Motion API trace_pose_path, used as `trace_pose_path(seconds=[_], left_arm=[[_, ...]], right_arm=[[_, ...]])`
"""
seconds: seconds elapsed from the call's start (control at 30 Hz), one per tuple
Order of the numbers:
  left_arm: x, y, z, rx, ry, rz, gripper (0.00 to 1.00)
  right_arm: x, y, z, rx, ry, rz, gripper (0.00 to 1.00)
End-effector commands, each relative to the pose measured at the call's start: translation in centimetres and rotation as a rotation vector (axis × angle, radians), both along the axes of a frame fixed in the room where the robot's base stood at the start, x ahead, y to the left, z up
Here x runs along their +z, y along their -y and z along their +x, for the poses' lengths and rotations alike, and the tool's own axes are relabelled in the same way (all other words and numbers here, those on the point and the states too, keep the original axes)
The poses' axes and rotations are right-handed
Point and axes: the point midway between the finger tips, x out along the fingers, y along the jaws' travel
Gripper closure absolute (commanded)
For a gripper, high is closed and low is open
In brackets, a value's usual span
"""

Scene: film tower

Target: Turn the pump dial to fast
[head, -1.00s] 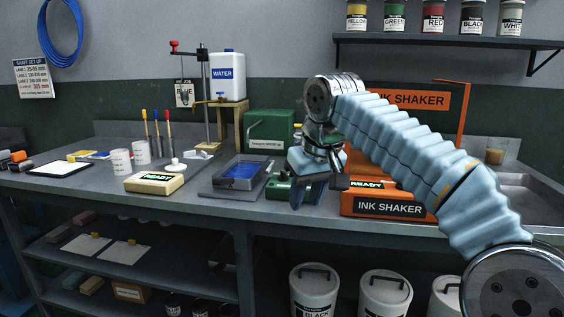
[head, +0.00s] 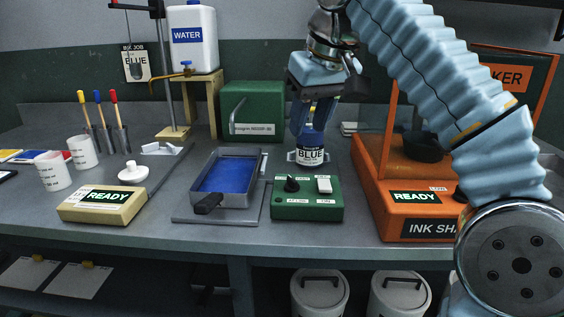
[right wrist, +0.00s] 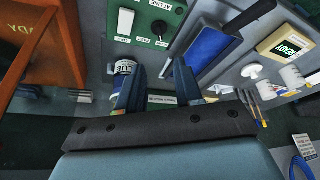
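The pump box is a green box (head: 307,198) on the bench, with a black dial (head: 291,184) at its left and a white switch (head: 324,184) at its right. The dial (right wrist: 158,27) and switch (right wrist: 125,21) also show in the right wrist view. My right gripper (head: 312,125) points down behind the box, above a bottle labelled BLUE (head: 311,152). In the wrist view its fingers (right wrist: 158,70) are apart and empty, with the bottle (right wrist: 124,68) beside one finger. My left gripper is out of view.
A tray of blue ink (head: 228,178) with a dark handle stands left of the box. The orange ink shaker (head: 410,222) stands close at its right. A green case (head: 252,108) is behind. The bench strip in front of the box is clear.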

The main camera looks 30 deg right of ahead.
Motion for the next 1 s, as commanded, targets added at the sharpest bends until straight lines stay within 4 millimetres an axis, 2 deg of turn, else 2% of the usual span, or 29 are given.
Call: trace_pose_path(seconds=[0.17, 0.4, 0.6, 0.77, 1.0], left_arm=[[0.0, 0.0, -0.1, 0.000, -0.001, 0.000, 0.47], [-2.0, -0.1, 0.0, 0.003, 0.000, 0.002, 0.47], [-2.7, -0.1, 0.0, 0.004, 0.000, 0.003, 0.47], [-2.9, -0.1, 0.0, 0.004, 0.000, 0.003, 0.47], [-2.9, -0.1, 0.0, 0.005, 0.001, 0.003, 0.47]], right_arm=[[-2.3, 0.1, 0.8, -0.003, -0.004, -0.001, 0.65], [-8.1, 0.1, 3.0, -0.002, -0.003, 0.000, 0.65], [-11.1, 0.1, 4.4, -0.001, -0.002, 0.001, 0.65], [-12.3, 0.1, 5.0, -0.001, -0.001, 0.002, 0.65], [-12.5, 0.2, 5.1, -0.001, 0.000, 0.002, 0.65]])
